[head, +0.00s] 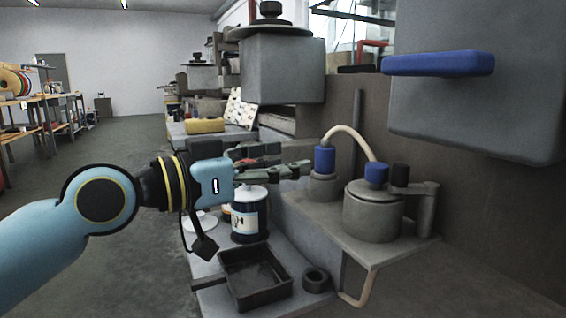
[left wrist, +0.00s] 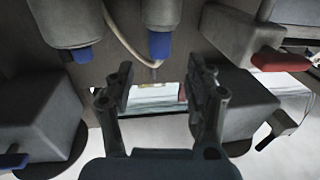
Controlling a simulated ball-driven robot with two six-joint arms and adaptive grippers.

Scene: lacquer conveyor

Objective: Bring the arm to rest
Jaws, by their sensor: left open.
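My left arm (head: 95,205) comes in from the left in the head view. My left gripper (head: 290,163) points right, above a dark blue can (head: 249,222) with a white lid. It is open and looks empty. In the left wrist view the two fingers (left wrist: 157,100) stand apart with nothing between them. My right gripper is not in view.
A dark square tray (head: 254,276) and a small ring (head: 316,279) lie below on the grey bench. A grey pot with a blue cap (head: 376,175) and a hose (head: 350,135) stand right of the gripper. A large grey box (head: 470,110) hangs at upper right. Open floor (head: 120,150) lies left.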

